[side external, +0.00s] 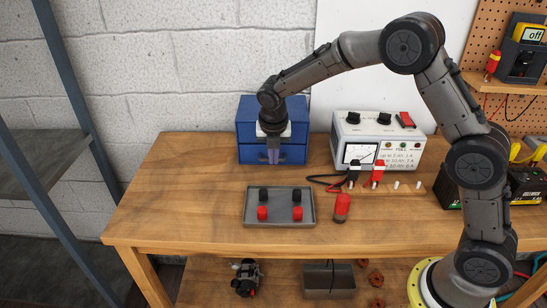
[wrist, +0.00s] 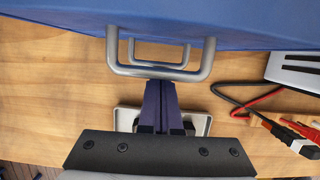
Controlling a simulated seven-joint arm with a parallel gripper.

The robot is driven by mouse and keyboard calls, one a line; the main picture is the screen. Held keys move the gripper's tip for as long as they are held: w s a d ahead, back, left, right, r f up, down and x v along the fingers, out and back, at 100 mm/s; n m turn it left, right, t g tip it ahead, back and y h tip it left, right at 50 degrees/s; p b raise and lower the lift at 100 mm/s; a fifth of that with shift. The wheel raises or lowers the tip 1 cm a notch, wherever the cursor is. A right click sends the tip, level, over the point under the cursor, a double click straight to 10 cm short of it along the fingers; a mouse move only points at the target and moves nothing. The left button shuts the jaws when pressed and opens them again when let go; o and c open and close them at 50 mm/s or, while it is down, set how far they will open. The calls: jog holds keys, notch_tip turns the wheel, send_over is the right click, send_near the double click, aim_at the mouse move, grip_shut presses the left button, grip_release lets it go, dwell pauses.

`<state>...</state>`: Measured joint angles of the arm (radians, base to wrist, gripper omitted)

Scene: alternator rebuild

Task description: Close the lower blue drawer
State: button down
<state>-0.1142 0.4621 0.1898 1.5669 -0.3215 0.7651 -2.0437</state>
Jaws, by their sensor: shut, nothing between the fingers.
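The blue two-drawer cabinet (side external: 245,113) stands at the back of the workbench against the wall. Its lower blue drawer (side external: 294,154) looks about in line with the upper drawer (side external: 298,133); any small gap is hard to tell. My gripper (side external: 273,158) is in front of the cabinet, pointing down and hiding the middle of the drawer fronts. In the wrist view the blue front fills the top, with a larger grey handle (wrist: 160,72) and a smaller handle (wrist: 158,64) seen through it. My shut, empty fingers (wrist: 160,88) are just in front of the handles.
A grey tray (side external: 249,220) with black and red knobs lies in front of the cabinet. A red cylinder (side external: 342,205) stands beside it. A white power supply (side external: 378,141) with red and black leads (wrist: 242,104) is on the right. Bench left of the cabinet is clear.

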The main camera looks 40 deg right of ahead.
jog(key=shift+w+d, duration=0.1)
jog(key=shift+d, duration=0.05)
jog(key=s+a, duration=0.1)
jog(key=s+a+r, duration=0.1)
jog(key=s+a, duration=0.1)
jog(key=shift+a+r, duration=0.15)
jog(key=shift+r, duration=0.25)
jog(key=s+d+r+m+t, duration=0.1)
jog(key=s+r, duration=0.2)
jog(key=r, duration=0.5)
jog(key=s+d+r, duration=0.1)
jog(key=s+r, duration=0.1)
jog(key=r, duration=0.6)
jog(key=s+d+r+m+t, duration=0.25)
jog(key=s+r+m, duration=0.2)
jog(key=s, duration=0.55)
jog(key=s+f+m+y, duration=0.1)
jog(key=s+f+m, duration=0.3)
jog(key=s+m, duration=0.4)
jog(key=s+f+m+y, duration=0.1)
jog(key=s+f+m, duration=0.3)
jog(key=s+m, duration=0.4)
jog(key=m, duration=0.5)
jog(key=shift+s+a+f+m, duration=0.15)
jog(key=shift+s+a+m, duration=0.1)
jog(key=shift+m, duration=0.1)
